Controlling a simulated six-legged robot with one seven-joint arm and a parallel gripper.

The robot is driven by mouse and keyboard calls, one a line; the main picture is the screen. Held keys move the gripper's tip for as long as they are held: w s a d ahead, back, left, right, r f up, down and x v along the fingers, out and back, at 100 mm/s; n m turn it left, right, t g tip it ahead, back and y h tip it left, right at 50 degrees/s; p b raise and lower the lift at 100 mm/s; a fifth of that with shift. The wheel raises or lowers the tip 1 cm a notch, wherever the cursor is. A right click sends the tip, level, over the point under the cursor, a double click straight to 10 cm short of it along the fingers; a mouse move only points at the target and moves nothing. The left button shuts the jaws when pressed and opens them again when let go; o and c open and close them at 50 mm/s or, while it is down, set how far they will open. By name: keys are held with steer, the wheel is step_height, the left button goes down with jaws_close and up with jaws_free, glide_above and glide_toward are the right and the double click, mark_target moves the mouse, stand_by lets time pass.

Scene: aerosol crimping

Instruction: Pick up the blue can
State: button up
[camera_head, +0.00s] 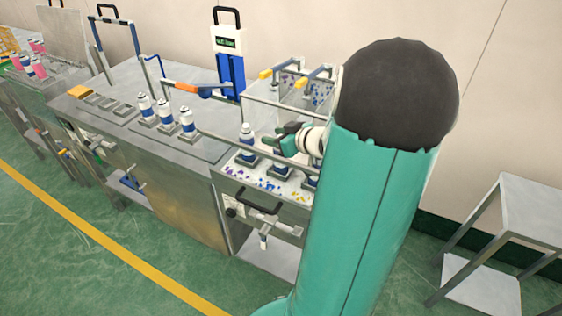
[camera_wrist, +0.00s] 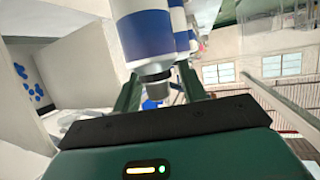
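A white can with a blue band (camera_head: 247,146) stands upright on a small holder in the clear-walled station. My gripper (camera_head: 271,140) is just right of its upper part, pointing left at it. In the wrist view the blue-banded can (camera_wrist: 147,36) appears upside down, with its grey top between my two fingers (camera_wrist: 160,92). The fingers are spread apart; I cannot tell whether either touches the can. Three more blue-banded cans (camera_head: 166,113) stand in a row on the steel bench. Another is partly hidden behind my arm.
The station has clear panels (camera_head: 262,112), metal rails and yellow-handled clamps (camera_head: 266,74) close around my gripper. Its base (camera_head: 235,170) has coloured specks. Pink cans (camera_head: 38,66) stand on the far-left bench. A grey side table (camera_head: 535,210) is at right.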

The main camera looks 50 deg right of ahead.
jaws_close()
